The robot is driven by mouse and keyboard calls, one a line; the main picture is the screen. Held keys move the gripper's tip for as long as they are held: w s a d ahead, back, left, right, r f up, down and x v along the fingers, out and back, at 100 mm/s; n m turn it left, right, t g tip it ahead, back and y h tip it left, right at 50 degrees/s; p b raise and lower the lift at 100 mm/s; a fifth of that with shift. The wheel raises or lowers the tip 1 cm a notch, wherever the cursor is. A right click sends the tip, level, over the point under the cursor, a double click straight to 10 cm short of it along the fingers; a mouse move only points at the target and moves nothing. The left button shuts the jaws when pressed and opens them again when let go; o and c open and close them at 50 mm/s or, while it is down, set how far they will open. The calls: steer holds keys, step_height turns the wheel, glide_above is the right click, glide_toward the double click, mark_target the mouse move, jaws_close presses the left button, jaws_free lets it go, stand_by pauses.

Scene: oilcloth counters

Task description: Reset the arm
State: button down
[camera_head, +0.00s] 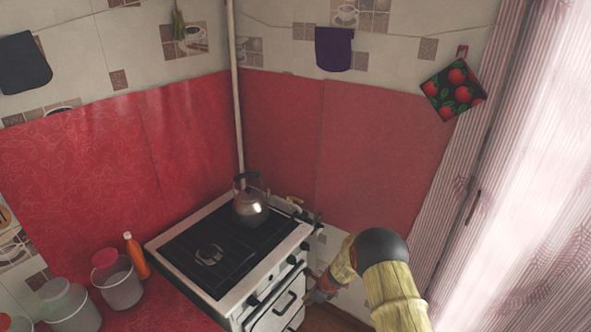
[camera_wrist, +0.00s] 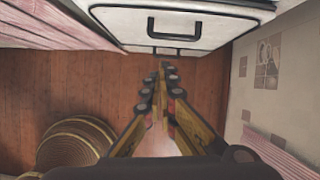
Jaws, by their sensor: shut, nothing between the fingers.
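My gripper (camera_wrist: 161,68) shows in the wrist view with its two fingers converging to closed tips. It is shut and holds nothing. It points over the wooden floor, with its tips just below the white stove front and its dark handle (camera_wrist: 174,36). In the head view my yellowish arm with a dark round joint is at the lower right, beside the stove (camera_head: 245,255).
A kettle (camera_head: 250,208) stands on the stove. An orange bottle (camera_head: 136,256) and several containers (camera_head: 118,281) stand on the red counter at left. A curtain (camera_head: 520,190) hangs at right. A round woven object (camera_wrist: 75,145) sits on the floor (camera_wrist: 60,80), which is otherwise mostly bare.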

steer(key=s+r+n+g, duration=0.3)
steer(key=s+n, duration=0.6)
steer(key=s, duration=0.3)
steer(key=s+d+r+n+t+h+b, duration=0.1)
steer(key=s+d+r+n, duration=0.3)
steer(key=s+r, duration=0.6)
steer(key=s+d+r+n+t+h+b, duration=0.1)
steer(key=s+d+r+n+t+b, duration=0.2)
steer(key=s+r, duration=0.7)
steer(key=s+d+r+n+t+h+b, duration=0.1)
steer(key=s+d+r+n, duration=0.6)
steer(key=r, duration=1.2)
steer(key=s+h+b, duration=0.1)
steer(key=s+b, duration=0.1)
steer(key=s, duration=0.1)
steer(key=shift+s+d+r+n+t+b, duration=0.15)
steer(key=shift+s+r+n+t+b, duration=0.2)
steer(key=shift+s+n+t+b, duration=0.05)
